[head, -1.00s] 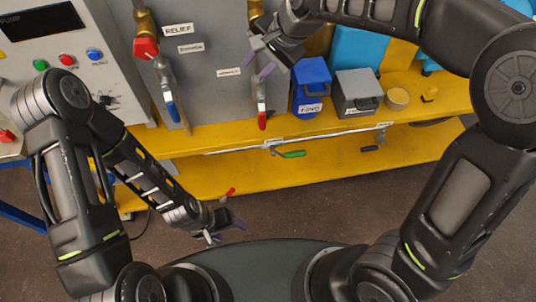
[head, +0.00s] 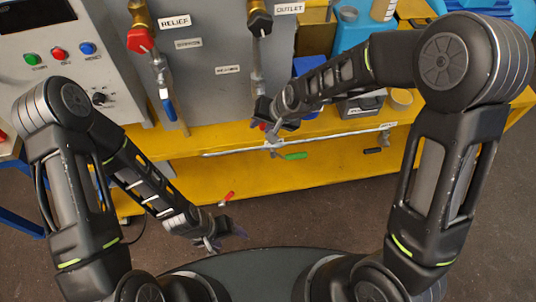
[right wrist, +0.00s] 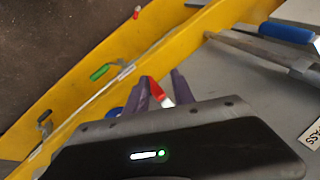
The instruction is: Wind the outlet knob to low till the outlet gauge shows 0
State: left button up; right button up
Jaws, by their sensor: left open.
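The outlet knob (head: 260,24) is a black knob on a brass fitting under the OUTLET label (head: 289,8) in the head view. No outlet gauge shows in either view. My right gripper (head: 262,122) is well below that knob, low on the outlet line. In the right wrist view its purple fingers (right wrist: 162,90) stand apart, with the red lever tip (right wrist: 154,88) showing between or just beyond them; contact is not clear. My left gripper (head: 224,238) is open and empty, low in front of the bench.
The red relief knob (head: 140,40) and a blue-handled lever (head: 168,108) are to the left. A green-handled lever (head: 296,156) sticks out at the yellow bench (head: 190,140) edge. A blue box (head: 306,66) and grey box (head: 360,106) stand right of the panel.

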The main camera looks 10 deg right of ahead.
jog(key=s+d+f+n+b, duration=0.1)
jog(key=s+f, duration=0.3)
jog(key=f, duration=0.4)
jog(key=shift+f+b, duration=0.4)
